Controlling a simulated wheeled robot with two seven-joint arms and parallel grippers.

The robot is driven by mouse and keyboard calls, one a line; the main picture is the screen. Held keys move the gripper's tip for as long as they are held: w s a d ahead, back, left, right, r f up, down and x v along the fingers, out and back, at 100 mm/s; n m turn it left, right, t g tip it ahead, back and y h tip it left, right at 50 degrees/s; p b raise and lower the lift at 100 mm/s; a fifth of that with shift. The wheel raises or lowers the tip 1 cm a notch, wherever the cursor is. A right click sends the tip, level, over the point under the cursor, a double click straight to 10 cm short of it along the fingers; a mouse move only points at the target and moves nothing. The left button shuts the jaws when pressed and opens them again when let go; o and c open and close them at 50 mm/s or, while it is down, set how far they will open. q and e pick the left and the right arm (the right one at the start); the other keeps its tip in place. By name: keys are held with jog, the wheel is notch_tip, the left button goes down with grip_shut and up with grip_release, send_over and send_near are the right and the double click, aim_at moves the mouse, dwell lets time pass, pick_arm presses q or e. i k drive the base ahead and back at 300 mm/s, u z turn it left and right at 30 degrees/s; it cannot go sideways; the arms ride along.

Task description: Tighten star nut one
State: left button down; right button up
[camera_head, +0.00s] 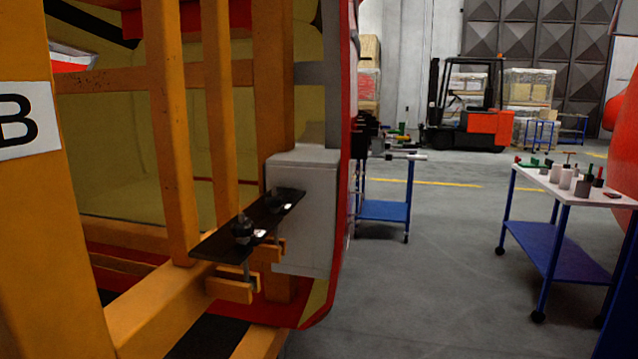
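Two dark star nuts sit on a flat black plate (215,246) bolted across orange brackets at the lower middle left. The nearer star nut (242,229) stands toward the plate's near end. The farther star nut (275,200) stands toward the far end, next to a grey box (303,215). The frames do not mark which is star nut one. Bolt shafts pass below the plate into orange bracket tabs (229,290). How tight either nut is cannot be seen. Neither of my grippers shows in the view.
An orange frame (172,130) with upright posts and a "B" label (28,119) fills the left, beside the red-edged nosecone (344,150). Blue-framed trolleys (555,250) with tools stand at right and centre. A forklift (470,115) is behind. Grey floor (430,290) is clear between.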

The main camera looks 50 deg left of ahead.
aim_at(274, 202)
jog(key=u, duration=0.7)
jog(key=i, duration=1.15)
jog(key=u, duration=1.2)
